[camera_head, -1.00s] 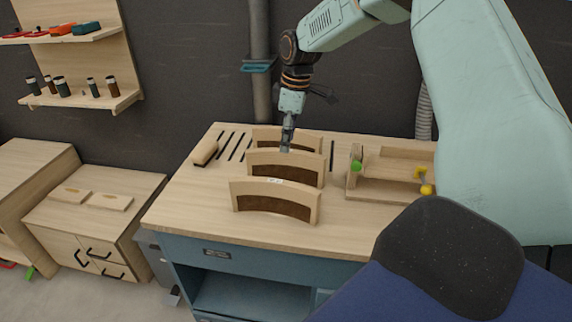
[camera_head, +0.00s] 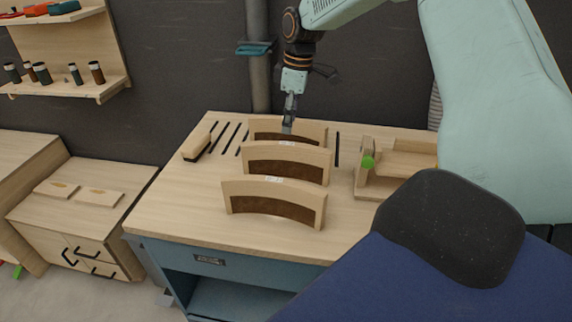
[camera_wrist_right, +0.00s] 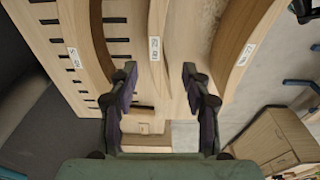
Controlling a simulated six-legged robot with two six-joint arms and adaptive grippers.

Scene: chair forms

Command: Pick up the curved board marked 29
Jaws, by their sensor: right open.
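Three curved wooden boards with dark brown inner faces stand in a row on the workbench: a front board (camera_head: 272,190), a middle board (camera_head: 262,152) and a rear board (camera_head: 312,131). Each carries a small white label in the wrist view, where the middle board's label (camera_wrist_right: 154,48) shows between my fingers; the numbers are too small to read surely, so I cannot tell which is 29. My right gripper (camera_head: 287,128) points down above the middle and rear boards. In the wrist view the right gripper (camera_wrist_right: 159,72) is open, its fingers either side of the middle board. My left gripper is out of view.
The wooden workbench (camera_head: 165,212) has black slots and a wooden-backed brush (camera_head: 196,146) at left. A low cabinet (camera_head: 110,212) and a wall shelf (camera_head: 75,88) are farther left.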

